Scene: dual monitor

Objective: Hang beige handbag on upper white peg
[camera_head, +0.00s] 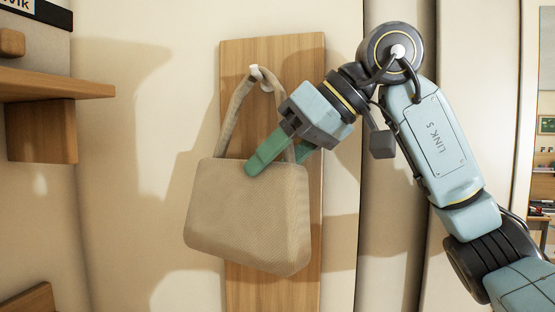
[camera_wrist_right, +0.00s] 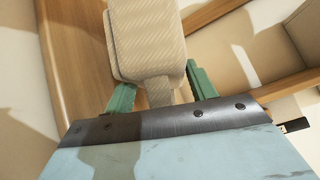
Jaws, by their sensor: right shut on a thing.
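The beige handbag (camera_head: 247,215) hangs slightly tilted in front of a wooden board (camera_head: 285,55). Its strap rises in a loop to the white peg (camera_head: 262,76) near the board's top. The strap top is at the peg, but I cannot tell whether the peg bears its weight. My right gripper (camera_head: 256,163) reaches in from the right, its green fingers at the bag's upper edge, shut on the bag. The right wrist view shows the bag (camera_wrist_right: 150,35) and lower strap between the two fingers. My left gripper is out of view.
Wooden shelves (camera_head: 50,85) stand at the left, with a dark box (camera_head: 40,12) at the top. A cream wall surrounds the board. A grey vertical strip (camera_head: 385,230) lies behind my right arm. The wall between shelves and board is clear.

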